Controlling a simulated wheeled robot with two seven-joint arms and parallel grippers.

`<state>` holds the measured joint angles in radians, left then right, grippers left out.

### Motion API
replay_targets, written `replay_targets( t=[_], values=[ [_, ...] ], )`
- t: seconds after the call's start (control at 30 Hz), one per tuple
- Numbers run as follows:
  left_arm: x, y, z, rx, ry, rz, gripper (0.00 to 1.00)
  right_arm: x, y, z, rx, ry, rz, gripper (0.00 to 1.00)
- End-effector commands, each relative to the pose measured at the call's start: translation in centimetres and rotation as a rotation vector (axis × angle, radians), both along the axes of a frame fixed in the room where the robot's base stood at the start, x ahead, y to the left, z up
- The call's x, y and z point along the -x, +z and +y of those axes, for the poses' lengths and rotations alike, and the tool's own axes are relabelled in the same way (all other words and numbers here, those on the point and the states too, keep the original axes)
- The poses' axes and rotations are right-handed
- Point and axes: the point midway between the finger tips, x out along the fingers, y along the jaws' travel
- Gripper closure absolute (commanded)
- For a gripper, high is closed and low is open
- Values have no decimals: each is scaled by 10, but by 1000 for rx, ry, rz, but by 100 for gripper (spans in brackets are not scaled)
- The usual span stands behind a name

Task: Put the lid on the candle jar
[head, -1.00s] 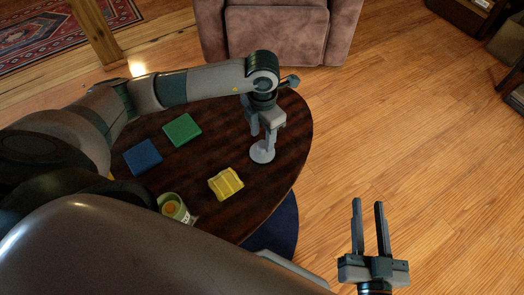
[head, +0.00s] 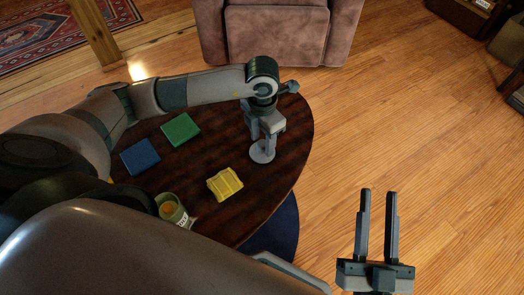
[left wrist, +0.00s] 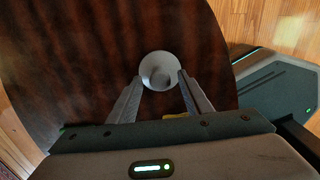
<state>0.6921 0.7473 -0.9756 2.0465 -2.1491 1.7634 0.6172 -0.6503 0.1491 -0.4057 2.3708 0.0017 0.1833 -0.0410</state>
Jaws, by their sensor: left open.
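The lid (head: 262,153), a pale grey disc, lies on the dark round table. In the left wrist view the lid (left wrist: 158,70) shows as a round shape with a raised middle, between the tips of my fingers. My left gripper (head: 261,140) points down over the lid, open; in the left wrist view its fingertips (left wrist: 160,79) are on either side of the lid's near part. I cannot tell whether they touch it. The candle jar (head: 177,213), with a light label and orange inside, stands open near the table's near edge, partly hidden by my arm. My right gripper (head: 378,192) is open and empty, right of the table.
A yellow folded cloth (head: 225,184) lies between jar and lid. A blue square (head: 141,157) and a green square (head: 181,130) lie on the table's left side. An armchair (head: 276,40) stands behind the table (head: 290,165).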

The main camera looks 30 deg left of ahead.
Motion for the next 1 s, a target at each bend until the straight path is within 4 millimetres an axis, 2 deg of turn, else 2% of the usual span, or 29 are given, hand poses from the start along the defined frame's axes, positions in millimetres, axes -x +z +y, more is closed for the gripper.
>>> replay_targets(
  t=[0.07,0.1,0.27,1.0],
  values=[
    [0,0,0,0,0,0,55,0,0,0,0,0,0,69],
    [0,0,0,0,0,0,59,0,0,0,0,0,1,69],
    [0,0,0,0,0,0,98,0,0,0,0,0,1,69],
    [0,9,0,-1,0,0,99,0,6,0,0,0,1,69]
  ],
)
